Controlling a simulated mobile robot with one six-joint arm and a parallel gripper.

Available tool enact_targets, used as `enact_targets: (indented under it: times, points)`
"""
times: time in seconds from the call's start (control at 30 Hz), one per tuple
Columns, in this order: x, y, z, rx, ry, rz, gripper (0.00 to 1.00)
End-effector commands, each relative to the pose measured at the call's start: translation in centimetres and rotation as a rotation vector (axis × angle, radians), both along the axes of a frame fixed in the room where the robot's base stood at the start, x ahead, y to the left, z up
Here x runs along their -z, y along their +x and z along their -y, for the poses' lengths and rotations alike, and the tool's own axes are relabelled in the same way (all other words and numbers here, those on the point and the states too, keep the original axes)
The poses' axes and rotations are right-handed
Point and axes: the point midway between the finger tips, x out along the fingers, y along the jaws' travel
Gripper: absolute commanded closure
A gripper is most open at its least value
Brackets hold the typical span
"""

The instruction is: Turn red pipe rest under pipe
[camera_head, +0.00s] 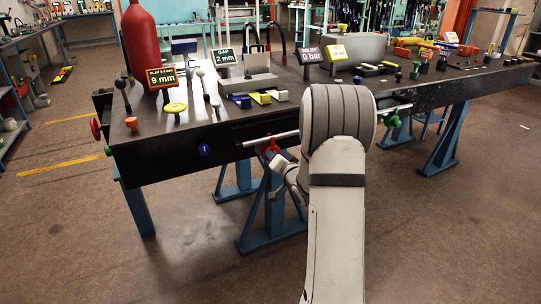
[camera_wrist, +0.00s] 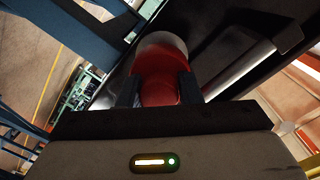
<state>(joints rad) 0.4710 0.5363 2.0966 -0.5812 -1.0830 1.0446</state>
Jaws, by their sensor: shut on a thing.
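The red pipe rest (camera_head: 271,147) is at the front side of the dark workbench, at the left part of the silver pipe (camera_head: 258,140). My gripper (camera_head: 279,160) reaches it from below and in front, partly hidden by my arm. In the wrist view the rounded red pipe rest (camera_wrist: 160,62) sits between the two dark fingers of my gripper (camera_wrist: 160,90), which are shut on it. The pipe (camera_wrist: 238,70) shows to its right, running diagonally. Whether the rest touches the pipe I cannot tell. The pipe's middle is hidden behind my arm in the head view.
A green pipe rest (camera_head: 391,119) is near the pipe's right end. The workbench (camera_head: 235,130) carries a red bottle (camera_head: 141,45), signs, levers and coloured knobs above my gripper. Blue trestle legs (camera_head: 270,215) stand close below my gripper. The floor in front is clear.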

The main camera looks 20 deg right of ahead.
Motion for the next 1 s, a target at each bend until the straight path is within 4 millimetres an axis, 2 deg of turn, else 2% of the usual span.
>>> enact_targets:
  times: [0.57,0.6,0.8,1.0]
  points:
    - [-0.32,0.07,0.43,0.011,0.03,0.005,0.91]
    - [-0.33,0.06,0.43,0.011,0.03,0.005,0.65]
    - [-0.31,0.06,0.34,0.008,0.029,0.005,0.49]
    - [-0.19,0.04,0.19,0.005,0.028,0.003,0.48]
